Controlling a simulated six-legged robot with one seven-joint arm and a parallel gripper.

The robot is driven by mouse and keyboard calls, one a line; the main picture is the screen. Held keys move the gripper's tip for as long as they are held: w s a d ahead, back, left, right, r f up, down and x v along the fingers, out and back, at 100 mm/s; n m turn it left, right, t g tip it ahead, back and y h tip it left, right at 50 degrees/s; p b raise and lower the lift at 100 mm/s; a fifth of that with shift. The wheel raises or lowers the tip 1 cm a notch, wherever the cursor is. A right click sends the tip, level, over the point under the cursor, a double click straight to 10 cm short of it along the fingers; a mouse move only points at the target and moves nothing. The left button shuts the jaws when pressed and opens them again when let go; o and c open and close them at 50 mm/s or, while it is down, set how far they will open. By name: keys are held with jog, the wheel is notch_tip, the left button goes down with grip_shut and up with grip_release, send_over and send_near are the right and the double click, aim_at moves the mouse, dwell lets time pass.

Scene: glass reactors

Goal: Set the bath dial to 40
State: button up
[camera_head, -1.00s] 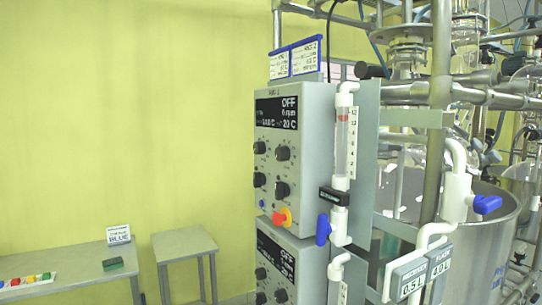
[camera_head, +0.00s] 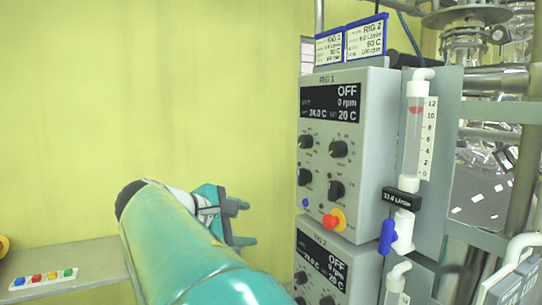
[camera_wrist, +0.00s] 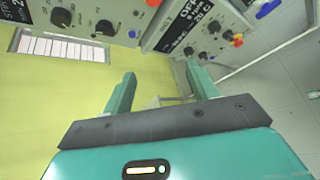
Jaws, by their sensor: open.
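The RIG 1 control box (camera_head: 371,140) stands right of centre in the head view. Its display (camera_head: 331,103) reads OFF, 0 rpm and a set value of 20 C. Below it are black dials: upper left (camera_head: 306,142), upper right (camera_head: 338,149), lower left (camera_head: 304,177) and lower right (camera_head: 336,189). Their labels are too small to read, so I cannot tell which is the bath dial. My gripper (camera_head: 246,222) is open and empty, left of the box and apart from it. In the wrist view, my gripper (camera_wrist: 160,75) has panel dials (camera_wrist: 106,27) beyond its fingers.
A red-and-yellow stop button (camera_head: 333,219) and a blue button (camera_head: 305,203) sit below the dials. The RIG 2 box (camera_head: 322,268) is underneath. A flow tube (camera_head: 412,130) with a blue valve (camera_head: 387,237) stands at right. A bench (camera_head: 85,262) is at left.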

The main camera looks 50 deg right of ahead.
aim_at(333, 150)
jog(key=s+d+r+g+h, duration=0.3)
jog(key=d+r+g, duration=0.3)
jog(key=d+r, duration=0.45)
jog(key=x, duration=0.4)
jog(key=r+x, duration=0.1)
jog(key=x, duration=0.3)
jog(key=r+x, duration=0.1)
jog(key=x, duration=0.3)
jog(key=shift+s, duration=0.25)
jog(key=shift+c, duration=0.5)
jog(key=c, duration=0.9)
